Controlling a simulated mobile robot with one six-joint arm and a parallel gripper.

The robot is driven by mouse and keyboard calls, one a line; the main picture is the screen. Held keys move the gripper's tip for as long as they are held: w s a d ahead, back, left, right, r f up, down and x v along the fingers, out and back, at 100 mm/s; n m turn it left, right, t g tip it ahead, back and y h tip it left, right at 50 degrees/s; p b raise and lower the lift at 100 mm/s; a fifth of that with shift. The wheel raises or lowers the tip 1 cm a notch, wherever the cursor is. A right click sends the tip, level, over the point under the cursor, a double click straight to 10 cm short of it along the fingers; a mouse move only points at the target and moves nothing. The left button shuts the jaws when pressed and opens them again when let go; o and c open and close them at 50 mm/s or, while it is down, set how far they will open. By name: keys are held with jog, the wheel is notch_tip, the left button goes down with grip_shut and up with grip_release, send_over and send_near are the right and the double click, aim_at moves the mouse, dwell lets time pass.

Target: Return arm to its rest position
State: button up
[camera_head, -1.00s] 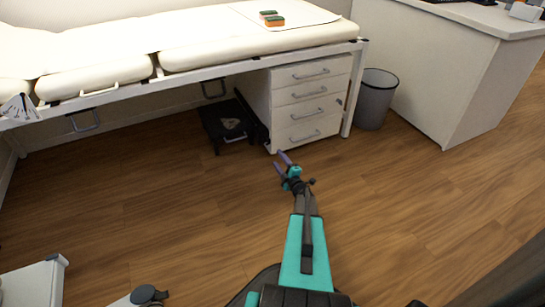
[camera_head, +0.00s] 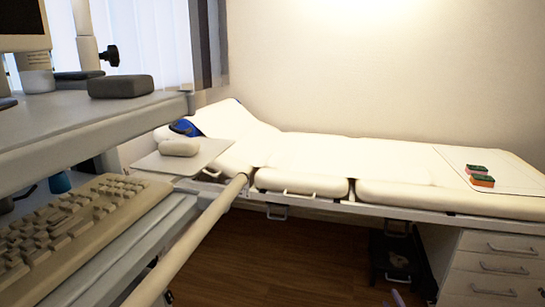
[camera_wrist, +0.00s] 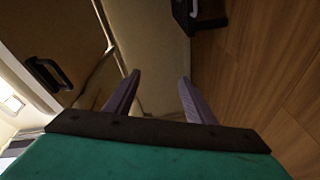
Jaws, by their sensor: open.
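My gripper (camera_wrist: 158,92) shows in the wrist view with two purple-grey fingers spread apart. It is open, with nothing between the fingers.
A padded bed (camera_head: 330,178) runs along the wall, with two sponges (camera_head: 481,177) on it at right. A white drawer unit (camera_head: 490,265) and a dark box (camera_head: 397,257) are below. A keyboard (camera_head: 70,225) and a grey shelf (camera_head: 80,135) fill the near left. Floor (camera_head: 260,255) shows between.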

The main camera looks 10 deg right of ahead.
jog(key=w+a+r+m+g+y+p, duration=0.1)
jog(key=a+r+p, duration=0.2)
jog(key=a+p, duration=0.35)
jog(key=a+r+g+p, duration=0.1)
jog(key=a+r+p, duration=0.2)
jog(key=a, duration=0.7)
jog(key=w+a+r+m+g+y+p, duration=0.1)
jog(key=a+r+p, duration=0.25)
jog(key=a, duration=0.45)
jog(key=s+a+f+m+g+p, duration=0.1)
jog(key=s+a+m+g+p, duration=0.1)
jog(key=s+a+g+p, duration=0.6)
jog(key=s+a+m+g+p, duration=0.25)
jog(key=s+a, duration=0.35)
jog(key=s, duration=0.6)
jog(key=s+a+r+m+g, duration=0.1)
jog(key=s+m+g, duration=0.1)
jog(key=s, duration=0.6)
jog(key=s+a+r+m+g+p, duration=0.1)
jog(key=s+g, duration=0.3)
jog(key=s, duration=0.4)
jog(key=s+a+r+m+g, duration=0.1)
jog(key=s+r+m+g, duration=0.1)
jog(key=s, duration=0.7)
jog(key=shift+a+m+g, duration=0.25)
jog(key=shift+m+g, duration=0.4)
jog(key=shift+g, duration=0.1)
jog(key=shift+w+r, duration=0.1)
